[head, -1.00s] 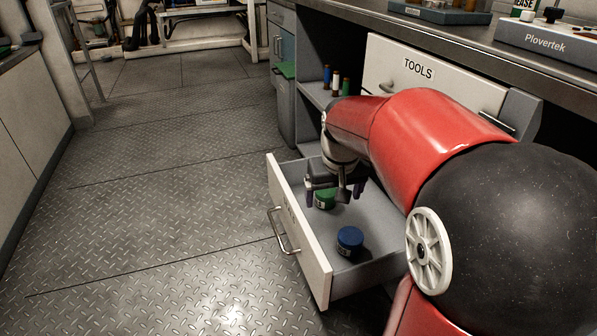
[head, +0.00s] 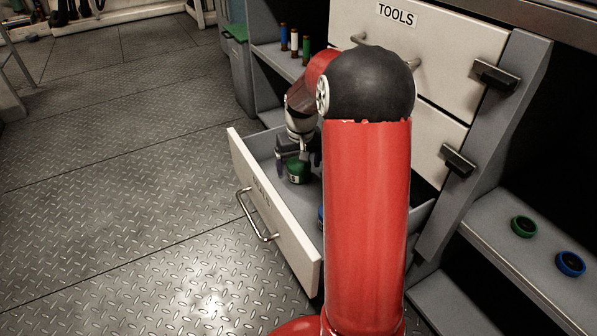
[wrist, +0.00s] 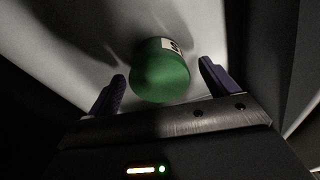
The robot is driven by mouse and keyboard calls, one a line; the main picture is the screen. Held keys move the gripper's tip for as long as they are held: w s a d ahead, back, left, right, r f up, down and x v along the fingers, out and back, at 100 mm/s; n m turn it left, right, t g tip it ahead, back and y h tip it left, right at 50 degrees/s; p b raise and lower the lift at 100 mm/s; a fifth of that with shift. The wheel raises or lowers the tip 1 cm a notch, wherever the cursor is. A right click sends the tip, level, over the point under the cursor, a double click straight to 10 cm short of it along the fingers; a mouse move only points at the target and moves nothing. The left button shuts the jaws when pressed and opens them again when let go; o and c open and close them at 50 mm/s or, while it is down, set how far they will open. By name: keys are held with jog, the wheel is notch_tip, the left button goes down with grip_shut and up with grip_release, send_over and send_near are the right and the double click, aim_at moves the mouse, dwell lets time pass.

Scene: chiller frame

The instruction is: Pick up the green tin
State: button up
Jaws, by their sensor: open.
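The green tin (head: 298,172) stands in the open bottom drawer (head: 274,208), toward its far end. In the wrist view the tin (wrist: 161,72) shows a white label and lies just beyond and between my two purple fingertips. My gripper (head: 297,164) is low over the drawer, right at the tin. In the wrist view my gripper (wrist: 162,72) is open, with a finger on either side of the tin and a gap at each side. A blue tin (head: 321,214) in the drawer is mostly hidden behind my red arm.
The drawer's white front and handle (head: 256,215) stick out over the metal floor. Several small bottles (head: 294,42) stand on a shelf behind. A green ring (head: 524,226) and a blue ring (head: 571,263) lie on the right shelf. A closed TOOLS drawer (head: 450,40) is above.

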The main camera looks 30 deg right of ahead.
jog(key=shift+f, duration=0.8)
jog(key=c, duration=1.1)
jog(key=shift+r, duration=0.15)
